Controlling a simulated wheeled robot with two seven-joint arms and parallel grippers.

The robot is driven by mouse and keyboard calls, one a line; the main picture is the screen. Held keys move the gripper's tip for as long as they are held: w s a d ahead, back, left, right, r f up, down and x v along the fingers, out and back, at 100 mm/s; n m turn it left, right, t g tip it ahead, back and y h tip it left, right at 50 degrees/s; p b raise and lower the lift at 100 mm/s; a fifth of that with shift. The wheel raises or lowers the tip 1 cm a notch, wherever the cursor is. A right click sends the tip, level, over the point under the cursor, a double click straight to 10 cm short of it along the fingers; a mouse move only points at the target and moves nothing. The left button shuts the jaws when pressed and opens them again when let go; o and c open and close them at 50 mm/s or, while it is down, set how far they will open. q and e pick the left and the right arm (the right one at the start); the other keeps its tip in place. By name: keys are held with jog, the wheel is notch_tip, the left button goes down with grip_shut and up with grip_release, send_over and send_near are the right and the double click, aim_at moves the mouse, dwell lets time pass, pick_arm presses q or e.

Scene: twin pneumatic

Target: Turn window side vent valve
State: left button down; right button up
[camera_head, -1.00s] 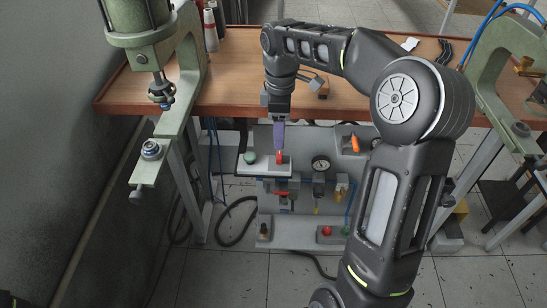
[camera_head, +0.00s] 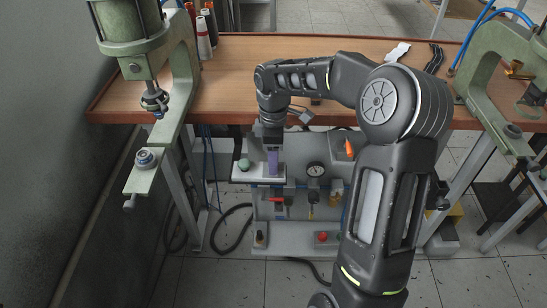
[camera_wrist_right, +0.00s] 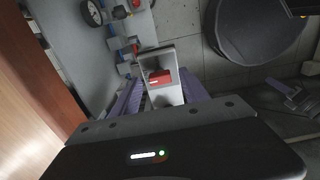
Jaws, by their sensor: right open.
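My right gripper (camera_head: 272,162) points down over the left part of the pneumatic panel (camera_head: 290,225) below the workbench. Its purple fingers also show in the wrist view (camera_wrist_right: 163,95), open, on either side of a red control (camera_wrist_right: 160,77) on a pale plate. I cannot tell whether they touch it. In the head view the gripper hides this red control. A green button (camera_head: 243,164) sits on the pale plate to its left. A red-orange lever (camera_head: 277,199) is lower on the panel, and an orange handle (camera_head: 349,148) is at upper right. Which part is the vent valve is unclear. My left gripper is not visible.
A round gauge (camera_head: 316,170) sits right of the gripper. A red button (camera_head: 322,237) is low on the panel. The wooden bench top (camera_head: 240,70) is above the panel. Green presses stand at left (camera_head: 180,90) and right (camera_head: 490,80).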

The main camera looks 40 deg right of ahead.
jog(key=shift+f, duration=0.3)
grip_shut()
dwell(0.5)
